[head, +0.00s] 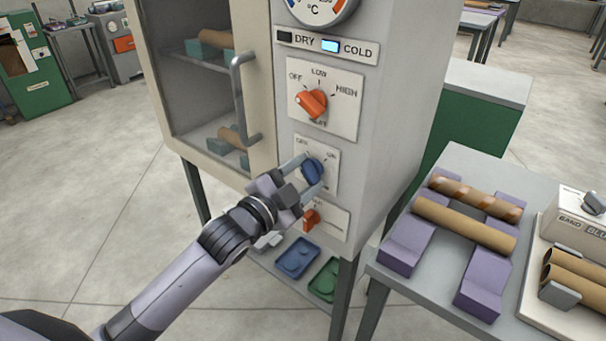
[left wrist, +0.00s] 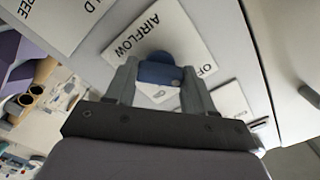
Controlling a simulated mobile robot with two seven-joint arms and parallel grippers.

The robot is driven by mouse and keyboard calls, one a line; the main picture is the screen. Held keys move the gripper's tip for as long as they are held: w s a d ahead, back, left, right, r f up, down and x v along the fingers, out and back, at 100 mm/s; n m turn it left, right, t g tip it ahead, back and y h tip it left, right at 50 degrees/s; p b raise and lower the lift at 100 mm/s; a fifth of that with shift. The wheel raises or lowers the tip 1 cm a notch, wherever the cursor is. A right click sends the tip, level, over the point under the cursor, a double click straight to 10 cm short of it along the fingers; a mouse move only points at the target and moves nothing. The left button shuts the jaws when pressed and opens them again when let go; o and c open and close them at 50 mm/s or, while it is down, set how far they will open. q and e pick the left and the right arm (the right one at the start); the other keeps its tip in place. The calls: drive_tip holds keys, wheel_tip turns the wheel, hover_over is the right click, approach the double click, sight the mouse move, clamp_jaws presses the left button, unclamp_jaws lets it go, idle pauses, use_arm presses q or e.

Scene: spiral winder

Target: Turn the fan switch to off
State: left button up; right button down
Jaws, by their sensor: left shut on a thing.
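A blue knob (head: 312,172) sits on a white plate (head: 327,153) on the front panel of a grey cabinet. My left gripper (head: 307,176) is shut on this knob, one finger on either side. The blue knob also shows between the fingers in the left wrist view (left wrist: 158,70), near the word AIRFLOW and part of the word OFF. The fingers partly cover the knob, and I cannot tell which mark it points to. My right gripper is out of view.
Above is a larger orange knob (head: 311,103) marked OFF, LOW, HIGH. Below is a smaller orange knob (head: 311,219), close to my gripper. The cabinet door handle (head: 240,100) stands out at the left. A table (head: 450,165) with tubes on purple holders (head: 407,245) stands at the right.

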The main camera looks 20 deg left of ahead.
use_arm(q)
drive_tip(key=o, duration=1)
drive_tip(key=shift+o, duration=0.2)
drive_tip(key=shift+s, duration=0.15)
drive_tip(key=v, duration=0.7)
drive_tip(key=shift+b, duration=0.35)
drive_tip(key=s+a+f+n+g+y, duration=0.1)
drive_tip(key=s+f+n+g+y, duration=0.1)
drive_tip(key=s+f+n, duration=0.3)
drive_tip(key=s+a+f+n+g+y, duration=0.1)
drive_tip(key=s+f+n+g, duration=0.3)
drive_tip(key=s+f, duration=0.9)
wheel_tip(320, 180, down, 8)
drive_tip(key=shift+n+g+y, duration=0.3)
drive_tip(key=shift+n+y, duration=0.2)
drive_tip(key=shift+n, duration=0.7)
